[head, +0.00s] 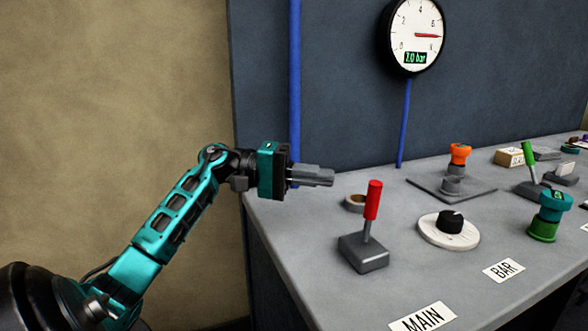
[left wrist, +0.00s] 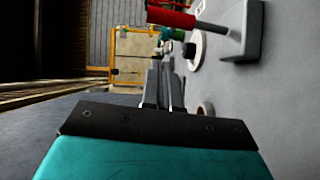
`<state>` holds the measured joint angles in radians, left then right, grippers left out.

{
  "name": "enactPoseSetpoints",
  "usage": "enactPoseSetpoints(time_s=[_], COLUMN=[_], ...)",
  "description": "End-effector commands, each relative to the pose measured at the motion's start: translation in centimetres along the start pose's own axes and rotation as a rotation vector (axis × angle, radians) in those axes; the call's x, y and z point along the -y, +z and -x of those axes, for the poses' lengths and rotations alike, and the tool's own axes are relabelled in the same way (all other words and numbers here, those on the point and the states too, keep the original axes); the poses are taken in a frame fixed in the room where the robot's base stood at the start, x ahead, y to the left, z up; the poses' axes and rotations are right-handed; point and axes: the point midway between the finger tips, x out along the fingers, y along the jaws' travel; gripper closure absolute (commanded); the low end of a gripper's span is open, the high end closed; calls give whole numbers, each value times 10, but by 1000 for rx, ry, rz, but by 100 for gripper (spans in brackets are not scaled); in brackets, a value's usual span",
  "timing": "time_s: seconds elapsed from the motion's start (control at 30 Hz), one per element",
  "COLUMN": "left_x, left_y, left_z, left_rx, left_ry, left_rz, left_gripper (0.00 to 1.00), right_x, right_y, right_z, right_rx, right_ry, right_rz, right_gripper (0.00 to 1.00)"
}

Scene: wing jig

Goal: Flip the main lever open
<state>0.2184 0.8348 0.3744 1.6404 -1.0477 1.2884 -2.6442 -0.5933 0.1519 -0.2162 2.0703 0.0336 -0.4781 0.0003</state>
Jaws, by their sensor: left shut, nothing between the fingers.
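The main lever (head: 372,207) has a red handle on a thin grey rod and a grey block base, standing behind the MAIN label (head: 422,318) on the grey bench. Its handle is close to upright, leaning slightly right. In the left wrist view the red handle (left wrist: 171,18) shows sideways near the top. My left gripper (head: 332,177) is shut and empty, to the left of the red handle and a little above the bench, apart from the lever. Its closed fingers (left wrist: 162,85) show in the left wrist view. My right gripper is not in view.
A white dial with a black knob (head: 450,222) sits right of the lever, near the BAR label (head: 504,270). A small tan ring (head: 355,202) lies behind the lever. A gauge (head: 412,36) on the back panel reads 7.0 bar. Green and orange fittings and another green-handled lever (head: 530,155) stand further right.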

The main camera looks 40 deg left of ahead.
Motion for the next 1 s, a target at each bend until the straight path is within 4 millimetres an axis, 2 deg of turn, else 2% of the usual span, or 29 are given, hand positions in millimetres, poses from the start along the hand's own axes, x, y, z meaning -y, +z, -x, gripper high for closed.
enactPoseSetpoints(time_s=[0.13, 0.33, 0.83, 1.0], left_x=[-3, -1, 0, 4], left_y=[2, 22, 28, 32], left_z=[-30, -47, -54, -56], left_rx=[3, 2, 0, 1], left_ry=[2, -1, -1, -23], left_rz=[0, 1, 0, -36], left_gripper=[100, 100, 100, 100], right_x=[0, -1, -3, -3], right_y=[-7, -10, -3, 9], right_z=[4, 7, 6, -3], right_rx=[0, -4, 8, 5], right_ry=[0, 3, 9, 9], right_rz=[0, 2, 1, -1], right_gripper=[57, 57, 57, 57])
